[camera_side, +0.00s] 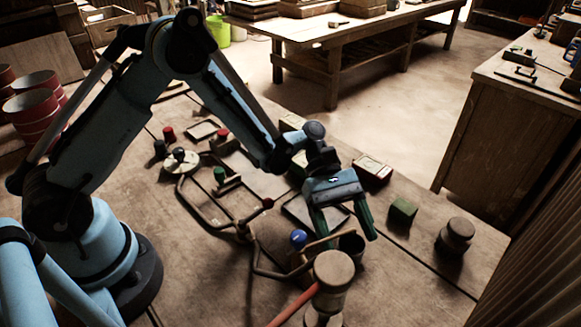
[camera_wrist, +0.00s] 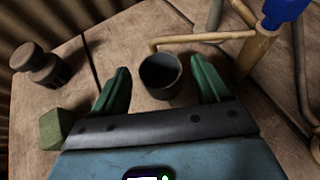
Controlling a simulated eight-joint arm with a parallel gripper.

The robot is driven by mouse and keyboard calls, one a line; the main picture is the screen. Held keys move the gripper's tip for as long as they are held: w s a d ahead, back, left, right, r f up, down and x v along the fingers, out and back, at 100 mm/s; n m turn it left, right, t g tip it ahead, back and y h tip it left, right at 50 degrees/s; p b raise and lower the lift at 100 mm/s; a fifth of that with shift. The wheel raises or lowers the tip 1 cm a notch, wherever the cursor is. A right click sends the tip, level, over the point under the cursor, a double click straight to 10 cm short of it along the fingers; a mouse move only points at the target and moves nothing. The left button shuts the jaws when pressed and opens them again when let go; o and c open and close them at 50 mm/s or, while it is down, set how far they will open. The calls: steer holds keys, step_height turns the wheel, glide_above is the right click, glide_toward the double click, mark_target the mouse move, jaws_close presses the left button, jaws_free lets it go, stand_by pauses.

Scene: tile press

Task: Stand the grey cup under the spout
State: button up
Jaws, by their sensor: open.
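The dark grey cup (camera_wrist: 160,78) stands upright on the wooden bench; it also shows in the side view (camera_side: 351,246), partly hidden. My gripper (camera_wrist: 160,66) is open, with one green finger on each side of the cup and a visible gap at each side. In the side view my gripper (camera_side: 346,238) points down over the cup. The brass spout (camera_wrist: 205,37) runs from a post with a blue knob (camera_wrist: 283,12), and its tip ends at the cup's far rim. I cannot tell whether the tip is over the opening or just behind it.
A green block (camera_side: 403,210) and a dark knobbed weight (camera_side: 456,236) stand to the right on the bench. A wooden-headed piece (camera_side: 333,270) with a red handle is in front. Bent pipes (camera_side: 205,212) lie left of the spout. Bare bench lies around the green block.

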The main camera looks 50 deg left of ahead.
steer(key=v, duration=0.7)
steer(key=shift+w+a+r, duration=0.1)
steer(key=shift+a+r, duration=0.15)
steer(key=shift+r, duration=0.15)
steer(key=s+a+r+m+t+y, duration=0.4)
steer(key=a+m+t+y, duration=0.1)
steer(key=a+m+t, duration=0.1)
steer(key=s+a+r+m+t+y, duration=0.4)
steer(key=a+m+t+y, duration=0.2)
steer(key=a, duration=0.3)
steer(key=shift+m+y, duration=0.3)
steer(key=shift+m, duration=0.3)
steer(key=shift+s+a, duration=0.15)
